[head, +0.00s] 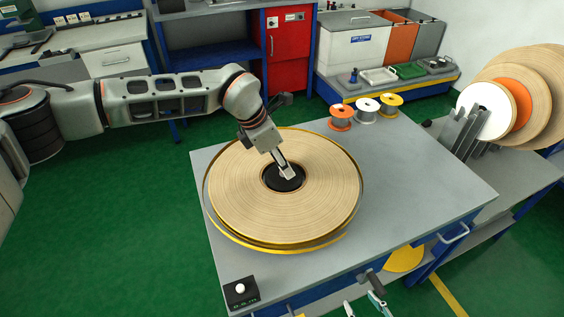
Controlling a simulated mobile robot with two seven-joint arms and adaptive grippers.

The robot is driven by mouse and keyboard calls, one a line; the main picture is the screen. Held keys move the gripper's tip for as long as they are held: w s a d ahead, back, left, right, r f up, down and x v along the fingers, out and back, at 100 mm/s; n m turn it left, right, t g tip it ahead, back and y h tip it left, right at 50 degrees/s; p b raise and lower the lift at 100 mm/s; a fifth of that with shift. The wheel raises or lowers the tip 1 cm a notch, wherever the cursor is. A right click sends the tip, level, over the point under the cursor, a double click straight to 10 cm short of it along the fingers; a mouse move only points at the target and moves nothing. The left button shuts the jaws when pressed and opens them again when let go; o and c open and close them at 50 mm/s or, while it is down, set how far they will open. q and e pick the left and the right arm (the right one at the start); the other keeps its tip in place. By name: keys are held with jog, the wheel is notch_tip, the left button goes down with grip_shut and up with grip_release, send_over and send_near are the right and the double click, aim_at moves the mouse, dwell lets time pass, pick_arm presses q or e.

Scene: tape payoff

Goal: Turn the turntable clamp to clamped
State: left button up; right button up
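The turntable (273,248) lies flat on the grey bench and carries a wide roll of tan tape (230,196). The dark clamp hub (275,183) sits in the middle of the roll.
A black box with a white button (240,289) stands at the bench's near left corner. Orange, white and yellow spools (366,110) stand at the back. Large reels (525,100) stand on a rack at right. The bench's right side (420,185) is clear.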

dwell(0.6)
pick_arm(q)
jog(key=o, duration=1.1)
jog(key=shift+o, duration=0.2)
jog(key=v, duration=1.2)
